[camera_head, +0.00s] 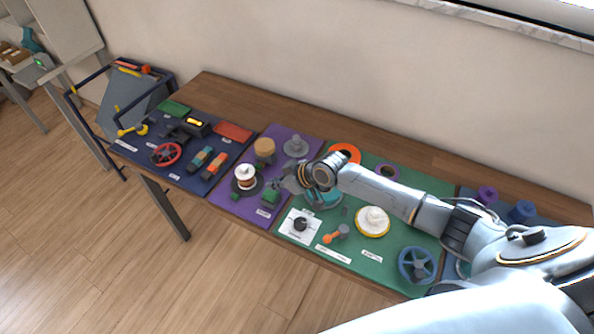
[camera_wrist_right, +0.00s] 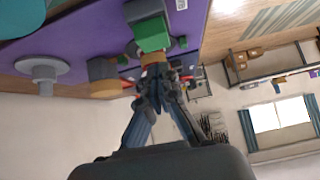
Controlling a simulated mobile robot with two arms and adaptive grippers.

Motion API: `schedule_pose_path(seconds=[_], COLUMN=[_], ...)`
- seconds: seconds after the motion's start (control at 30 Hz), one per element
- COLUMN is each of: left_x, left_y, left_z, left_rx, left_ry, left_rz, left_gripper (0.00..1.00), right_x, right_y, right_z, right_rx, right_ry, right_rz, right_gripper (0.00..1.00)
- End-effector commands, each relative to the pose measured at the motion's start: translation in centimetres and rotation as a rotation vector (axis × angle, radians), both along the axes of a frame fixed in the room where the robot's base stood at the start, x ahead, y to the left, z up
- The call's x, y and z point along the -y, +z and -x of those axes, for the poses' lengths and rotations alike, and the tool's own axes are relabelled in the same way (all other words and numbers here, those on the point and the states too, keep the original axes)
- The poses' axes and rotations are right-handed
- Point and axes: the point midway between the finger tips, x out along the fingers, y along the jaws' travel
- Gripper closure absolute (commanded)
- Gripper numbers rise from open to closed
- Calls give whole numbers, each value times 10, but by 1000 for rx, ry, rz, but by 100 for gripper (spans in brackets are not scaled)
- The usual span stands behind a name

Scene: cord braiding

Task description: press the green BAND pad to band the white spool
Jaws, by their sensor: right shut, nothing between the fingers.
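The white spool (camera_head: 245,171), with a reddish band around its middle, stands upright on a dark round base on the purple mat (camera_head: 226,205). The green pad (camera_head: 270,195) sits on the same mat, to the right of the spool and nearer the front edge. It also shows in the right wrist view as a green block (camera_wrist_right: 152,34) on a grey body. My right gripper (camera_head: 277,184) is shut and empty, close above and behind the green pad. In the right wrist view its fingertips (camera_wrist_right: 157,76) lie just below the pad; contact cannot be told. My left gripper is not in view.
A tan-topped cylinder (camera_head: 264,147) and a grey flanged post (camera_head: 295,147) stand behind on the purple mat. A black knob (camera_head: 300,224) on a white plate is to the right. The dark mat at left holds a red wheel (camera_head: 166,155) and several tools.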

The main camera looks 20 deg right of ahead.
Motion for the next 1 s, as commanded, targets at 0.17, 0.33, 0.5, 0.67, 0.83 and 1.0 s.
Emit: schedule_pose_path(seconds=[0.17,0.33,0.5,0.67,0.83,1.0], left_x=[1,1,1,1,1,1], left_y=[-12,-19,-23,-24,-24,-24], left_z=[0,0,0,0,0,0], left_rx=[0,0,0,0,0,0], left_ry=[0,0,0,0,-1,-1], left_rz=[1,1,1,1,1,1], left_gripper=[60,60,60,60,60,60], right_x=[19,32,41,44,44,44], right_y=[21,44,60,67,68,68], right_z=[21,38,49,54,54,54], right_rx=[5,5,5,3,4,4], right_ry=[1,0,-1,-1,-1,-1], right_rz=[4,3,3,0,0,0], right_gripper=[100,100,100,100,100,100])
